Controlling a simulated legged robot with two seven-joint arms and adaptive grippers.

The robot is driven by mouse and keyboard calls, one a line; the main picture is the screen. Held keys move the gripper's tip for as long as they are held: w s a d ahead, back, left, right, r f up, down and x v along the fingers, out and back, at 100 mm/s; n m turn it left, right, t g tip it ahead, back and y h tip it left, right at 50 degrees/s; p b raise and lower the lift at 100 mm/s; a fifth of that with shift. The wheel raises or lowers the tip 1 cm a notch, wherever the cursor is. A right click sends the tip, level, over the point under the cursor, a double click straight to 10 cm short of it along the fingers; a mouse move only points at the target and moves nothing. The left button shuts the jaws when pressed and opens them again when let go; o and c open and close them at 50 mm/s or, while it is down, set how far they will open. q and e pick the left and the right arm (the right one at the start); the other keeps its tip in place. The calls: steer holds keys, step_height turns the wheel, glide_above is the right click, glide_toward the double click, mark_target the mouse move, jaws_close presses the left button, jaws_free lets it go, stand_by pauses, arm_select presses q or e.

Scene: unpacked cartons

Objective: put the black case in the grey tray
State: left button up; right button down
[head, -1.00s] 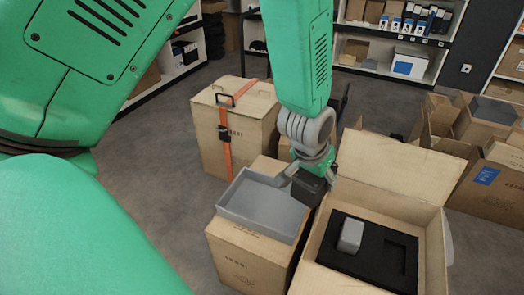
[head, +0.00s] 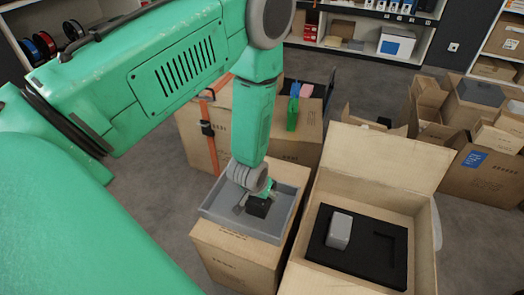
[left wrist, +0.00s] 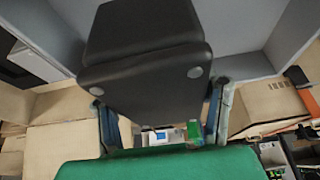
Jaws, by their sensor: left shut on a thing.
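The black case (head: 258,208) is between the fingers of my left gripper (head: 257,196), within the outline of the grey tray. In the left wrist view the case (left wrist: 150,55) is large and close, between the two fingers (left wrist: 158,98), with grey tray walls (left wrist: 240,22) behind it. The grey tray (head: 232,222) sits on top of a closed carton. I cannot tell whether the case touches the tray floor. My right gripper is not in view.
The tray's carton (head: 225,262) stands left of an open carton (head: 385,175) with black foam (head: 365,268) holding a grey item (head: 339,231). A strapped carton (head: 195,135) stands behind. More open cartons (head: 435,115) are at the right. Shelves line the back.

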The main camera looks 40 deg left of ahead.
arm_select(q)
steer(key=f, duration=0.2)
steer(key=a+f+b, duration=0.1)
steer(key=f, duration=0.1)
steer(key=shift+c, duration=0.6)
steer(key=shift+d+r, duration=0.25)
steer(key=shift+d, duration=0.05)
steer(key=shift+c, duration=0.6)
steer(key=shift+d, duration=0.25)
steer(key=o, duration=1.2)
steer(key=shift+f, duration=0.1)
steer(key=shift+c, duration=0.2)
steer(key=o, duration=0.3)
steer(key=shift+a, duration=0.1)
steer(key=shift+a+f, duration=0.15)
steer(key=shift+a, duration=0.1)
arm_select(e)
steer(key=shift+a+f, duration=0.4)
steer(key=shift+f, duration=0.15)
arm_select(q)
steer(key=shift+d+r, duration=0.2)
steer(key=shift+d, duration=0.05)
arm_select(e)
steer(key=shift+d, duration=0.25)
